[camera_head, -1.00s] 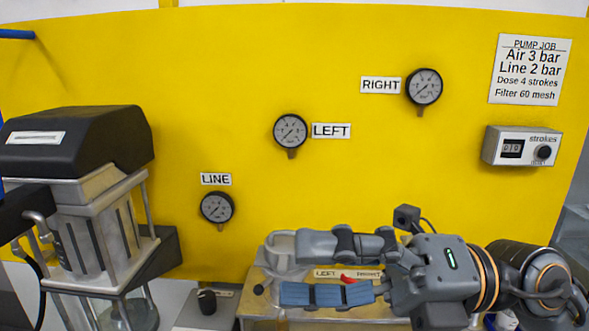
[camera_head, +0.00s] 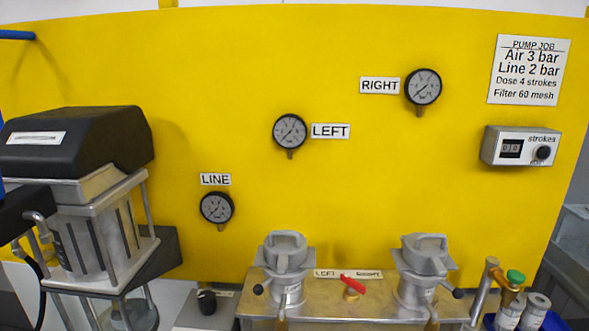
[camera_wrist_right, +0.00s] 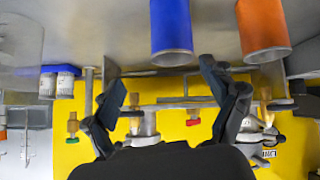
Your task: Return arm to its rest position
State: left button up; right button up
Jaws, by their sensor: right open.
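My right gripper (camera_wrist_right: 164,88) shows only in the right wrist view. Its two dark fingers stand wide apart with nothing held between them. The head view shows neither gripper. In the head view the two grey filter housings, left (camera_head: 286,256) and right (camera_head: 424,262), stand on the metal bench with nothing of mine over them. A red-handled valve (camera_head: 352,284) sits between them, by the LEFT label.
A yellow panel (camera_head: 320,180) carries three gauges and the strokes counter (camera_head: 521,147). A pump machine (camera_head: 85,170) stands at left. In the right wrist view, blue (camera_wrist_right: 171,28) and orange (camera_wrist_right: 263,28) cylinders are close to the fingers.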

jog(key=s+a+f+g, duration=0.1)
jog(key=s+f+g, duration=0.6)
jog(key=s, duration=0.7)
notch_tip(320, 180, down, 28)
jog(key=b, duration=0.4)
jog(key=s+d+f+b, duration=0.1)
jog(key=s+f, duration=0.7)
jog(key=f, duration=0.3)
jog(key=s+d+f+g+b, duration=0.1)
jog(key=s+f+b, duration=0.1)
jog(key=s+f, duration=0.7)
notch_tip(320, 180, down, 2)
jog(key=shift+d+f+y, duration=0.25)
jog(key=shift+d+y, duration=0.05)
jog(key=shift+d, duration=0.05)
